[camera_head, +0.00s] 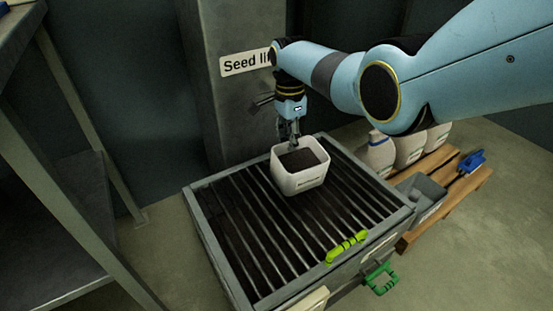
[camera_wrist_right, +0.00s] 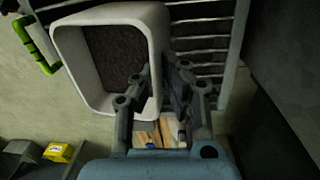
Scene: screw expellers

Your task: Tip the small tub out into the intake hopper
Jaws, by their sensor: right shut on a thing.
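The small tub (camera_head: 302,178) is white and squarish, with dark material inside. In the head view it is upright or nearly so, over the slatted grate of the intake hopper (camera_head: 207,222). I cannot tell whether it touches the bars. My right gripper (camera_head: 289,143) is shut on the tub's far rim. In the right wrist view my right gripper (camera_wrist_right: 163,88) pinches the wall of the tub (camera_wrist_right: 72,62), and the dark contents show inside. The hopper's bars (camera_wrist_right: 205,42) show behind it. My left gripper is not in view.
A bright green handle (camera_head: 347,247) sits on the hopper's near right edge, with a darker green handle (camera_head: 380,279) below. White containers (camera_head: 409,148) and a grey bin (camera_head: 420,190) stand at the right by a wooden pallet (camera_head: 462,199). A grey column with a sign (camera_head: 244,63) rises behind. Metal shelving (camera_head: 62,200) stands left.

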